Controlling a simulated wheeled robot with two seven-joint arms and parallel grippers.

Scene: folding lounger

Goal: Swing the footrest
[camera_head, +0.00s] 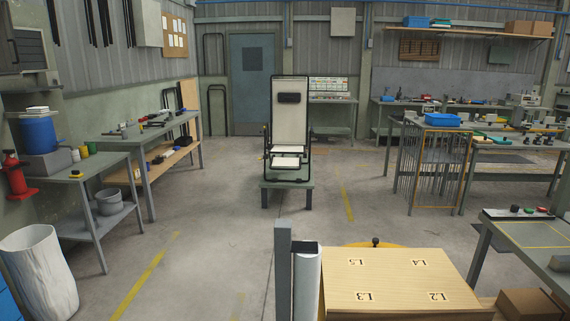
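The folding lounger (289,115) stands upright in the middle distance, a little right of the picture's centre line. It has a dark tubular frame, a tall pale back panel and a dark pad near its top. A pale panel low at its front (288,161) may be the seat or the footrest; it is too small to tell which. The lounger rests on a low grey-green stand (287,184) with dark legs. Neither of my grippers is in view, and nothing touches the lounger.
A wooden box top (397,273) with printed labels stands close in front, beside a grey post (283,270). Workbenches (150,130) line the left; a wire-sided bench (430,165) stands at the right. Open concrete floor (225,215) lies before the lounger.

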